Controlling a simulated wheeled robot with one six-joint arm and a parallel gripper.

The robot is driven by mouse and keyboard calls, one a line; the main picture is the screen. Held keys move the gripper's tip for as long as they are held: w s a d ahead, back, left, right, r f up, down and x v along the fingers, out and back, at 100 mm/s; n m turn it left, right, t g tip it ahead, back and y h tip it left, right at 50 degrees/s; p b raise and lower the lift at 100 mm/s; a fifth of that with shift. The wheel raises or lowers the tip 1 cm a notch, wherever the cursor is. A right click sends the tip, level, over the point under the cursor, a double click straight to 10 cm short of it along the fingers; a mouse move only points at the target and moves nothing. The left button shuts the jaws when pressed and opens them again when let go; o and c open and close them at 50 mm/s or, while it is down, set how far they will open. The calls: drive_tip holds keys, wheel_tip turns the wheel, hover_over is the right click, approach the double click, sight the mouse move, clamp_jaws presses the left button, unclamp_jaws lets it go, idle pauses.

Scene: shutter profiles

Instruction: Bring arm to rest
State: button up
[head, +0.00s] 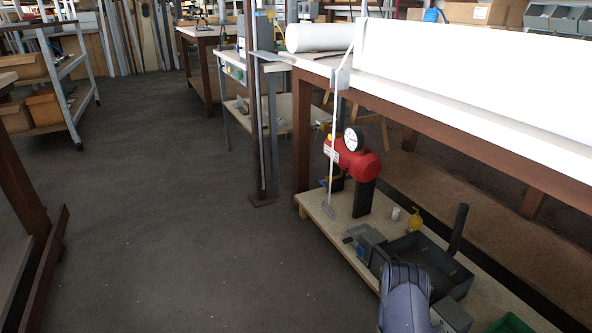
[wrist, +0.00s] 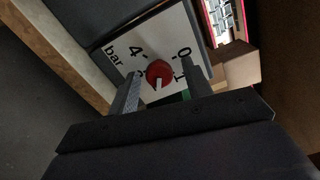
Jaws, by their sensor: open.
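My gripper (wrist: 160,69) is open in the wrist view, with one dark finger on each side of a red round knob (wrist: 159,71). Gaps show between the fingers and the knob, and nothing is held. I cannot tell how far the fingertips are from the dial face. The knob sits on a white dial plate (wrist: 118,48) marked "bar", "4" and "0", and a pale mark shows on the knob's lower side. In the head view my grey arm shows at the bottom right, over the low shelf; my gripper is hidden there.
The low shelf (head: 315,203) carries a red tank (head: 350,160) with a round gauge (head: 353,139), a dark open tray (head: 436,262) and a yellow item (head: 415,220). The workbench (head: 480,120) stands above it. Grey floor (head: 170,200) is clear on the left.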

drive_tip(key=shift+w+r+n, duration=0.1)
drive_tip(key=shift+n, duration=4.05)
drive_tip(key=shift+r+n, duration=0.1)
drive_tip(key=shift+n, duration=4.05)
drive_tip(key=shift+a, duration=0.1)
